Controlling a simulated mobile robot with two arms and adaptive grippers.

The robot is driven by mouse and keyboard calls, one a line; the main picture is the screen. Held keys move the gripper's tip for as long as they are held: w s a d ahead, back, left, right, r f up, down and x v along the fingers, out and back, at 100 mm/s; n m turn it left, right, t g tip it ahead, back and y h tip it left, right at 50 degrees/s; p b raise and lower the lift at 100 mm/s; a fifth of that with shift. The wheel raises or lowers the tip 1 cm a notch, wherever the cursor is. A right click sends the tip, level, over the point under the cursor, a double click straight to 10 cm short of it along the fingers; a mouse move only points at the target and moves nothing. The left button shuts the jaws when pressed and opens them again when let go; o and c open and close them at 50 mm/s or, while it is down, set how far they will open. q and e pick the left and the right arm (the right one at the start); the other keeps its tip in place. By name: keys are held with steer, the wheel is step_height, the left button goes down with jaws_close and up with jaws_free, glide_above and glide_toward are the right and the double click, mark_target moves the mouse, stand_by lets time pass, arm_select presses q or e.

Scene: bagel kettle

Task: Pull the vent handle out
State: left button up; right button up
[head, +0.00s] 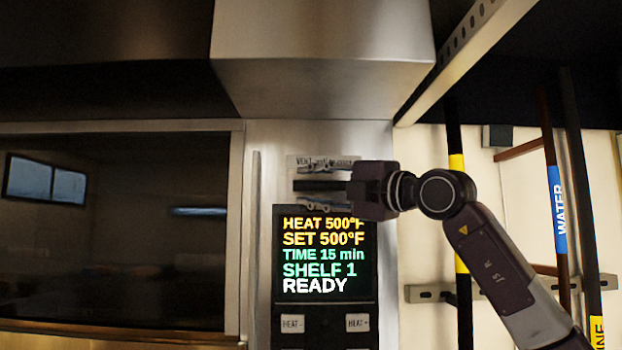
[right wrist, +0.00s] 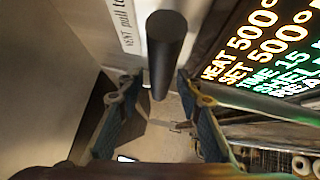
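The vent handle (head: 312,186) is a short dark bar sticking out from the metal panel, just under a white label reading "VENT". In the right wrist view the handle (right wrist: 165,48) is a black cylinder whose free end points toward my palm. My right gripper (head: 308,187) reaches in from the right, with one finger above the handle and one below. In the right wrist view its two fingers (right wrist: 162,103) are spread apart on either side of the handle, with gaps showing; they are not closed on it. My left gripper is in neither view.
A lit display (head: 325,254) reading "READY" sits just below the handle, with HEAT buttons (head: 292,323) under it. A dark oven window (head: 110,230) fills the left. A metal hood (head: 322,95) juts out above. Pipes, one labelled WATER (head: 559,208), stand at the right.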

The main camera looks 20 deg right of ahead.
jaws_close()
stand_by(0.3)
steer(key=shift+f, duration=0.1)
steer(key=shift+s+a+f+b, duration=0.1)
steer(key=shift+s+b, duration=0.05)
steer(key=shift+b, duration=0.25)
steer(key=s+b, duration=0.2)
steer(key=s+a+b, duration=0.1)
steer(key=s, duration=0.1)
steer(key=s+a+b, duration=0.1)
steer(key=s+b, duration=0.1)
steer(key=shift+s+b, duration=0.15)
steer(key=shift+b, duration=0.2)
